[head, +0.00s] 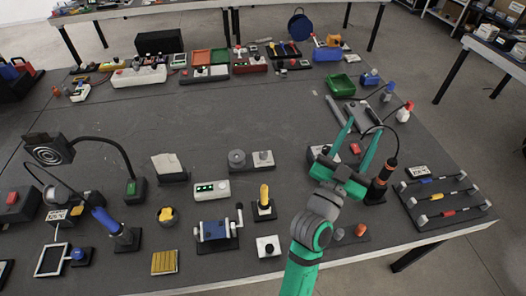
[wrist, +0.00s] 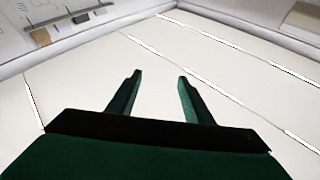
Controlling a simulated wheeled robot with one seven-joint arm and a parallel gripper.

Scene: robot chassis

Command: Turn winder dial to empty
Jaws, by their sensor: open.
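My gripper (head: 364,126) is open and empty, raised over the right part of the dark table in the head view. Its two green fingers also show apart in the wrist view (wrist: 160,77), with nothing between them. I cannot tell for certain which part is the winder dial. A blue and silver device with a side crank (head: 216,231) stands near the table's front, left of my gripper. A grey round dial (head: 237,157) sits on a base beside a small box, farther back. A yellow knob on a dark round body (head: 167,214) lies to the left. No dial marking is readable.
A yellow-handled lever (head: 264,202) stands right of the crank device, and a white meter box (head: 211,190) behind it. A black-orange tool on a stand (head: 381,181) is close by my gripper.

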